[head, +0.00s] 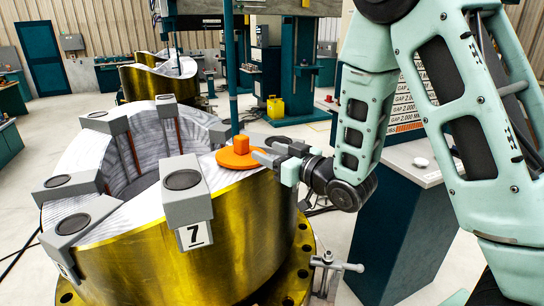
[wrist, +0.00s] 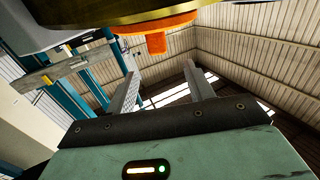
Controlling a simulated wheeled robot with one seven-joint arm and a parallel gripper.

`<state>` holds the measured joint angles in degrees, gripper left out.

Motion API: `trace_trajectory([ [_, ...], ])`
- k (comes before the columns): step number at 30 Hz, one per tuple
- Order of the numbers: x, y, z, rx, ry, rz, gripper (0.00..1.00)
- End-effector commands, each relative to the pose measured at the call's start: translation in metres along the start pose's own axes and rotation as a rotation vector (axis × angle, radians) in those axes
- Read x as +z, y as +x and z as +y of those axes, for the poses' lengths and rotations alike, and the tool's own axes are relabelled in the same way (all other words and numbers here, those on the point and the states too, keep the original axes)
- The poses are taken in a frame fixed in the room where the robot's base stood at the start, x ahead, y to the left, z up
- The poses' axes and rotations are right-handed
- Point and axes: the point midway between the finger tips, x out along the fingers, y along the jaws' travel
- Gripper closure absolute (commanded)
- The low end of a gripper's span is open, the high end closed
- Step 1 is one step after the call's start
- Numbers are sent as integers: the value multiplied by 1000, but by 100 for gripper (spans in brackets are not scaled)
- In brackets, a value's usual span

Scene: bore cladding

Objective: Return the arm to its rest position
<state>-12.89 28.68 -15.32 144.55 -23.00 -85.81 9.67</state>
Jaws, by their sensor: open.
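The disc lies on the ring's top edge. In the wrist view my gripper (wrist: 162,70) has its two grey fingers apart, with only the roof and wall showing between them. The orange knob (wrist: 156,43) shows beyond the fingertips, apart from them. My arm reaches in from the right, bent at the elbow.
The gold ring (head: 240,235) carries several grey blocks with dark round tops; one front block (head: 186,190) bears a "7" tag. A teal cabinet with a pale top (head: 402,160) stands close under my arm. A teal post (head: 231,70) rises behind the disc. Open floor lies left.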

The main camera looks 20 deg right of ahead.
Motion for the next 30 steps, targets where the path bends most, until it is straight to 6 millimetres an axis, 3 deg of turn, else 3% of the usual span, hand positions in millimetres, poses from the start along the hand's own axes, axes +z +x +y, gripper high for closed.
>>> trace_trajectory([
  [13,0,0,0,2,0,-2,47],
  [19,14,-5,18,92,-4,-168,47],
  [26,45,-39,40,235,31,-513,47],
  [30,60,-75,42,299,79,-738,47],
])
